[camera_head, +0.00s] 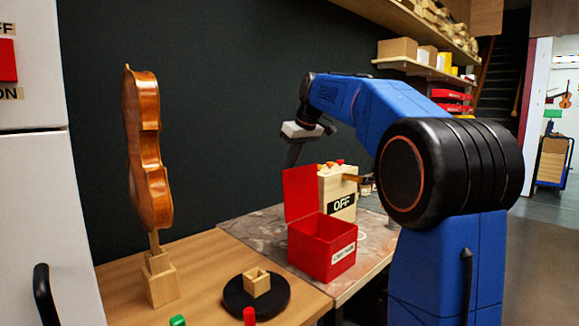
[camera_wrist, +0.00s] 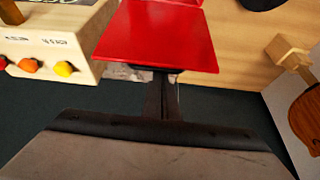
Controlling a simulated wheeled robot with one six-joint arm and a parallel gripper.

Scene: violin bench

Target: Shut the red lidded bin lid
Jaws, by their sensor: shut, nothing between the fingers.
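The red lidded bin (camera_head: 322,246) stands on the bench with its lid (camera_head: 300,193) raised about upright at the left-back side. A white label is on the bin's front. The lid's red panel (camera_wrist: 158,38) fills the upper middle of the wrist view. My gripper (camera_head: 291,163) is shut and empty, pointing down just above and behind the lid's top edge. In the wrist view its fingertips (camera_wrist: 161,74) are at the lid's near edge. I cannot tell whether they touch it. The bin's inside is mostly hidden.
A wooden box (camera_head: 341,192) marked OFF, with coloured knobs, stands close behind the bin. A violin (camera_head: 148,150) stands upright on a wooden stand at left. A black round plate (camera_head: 235,300) with a small wooden box (camera_head: 256,283) lies in front. A dark wall is behind.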

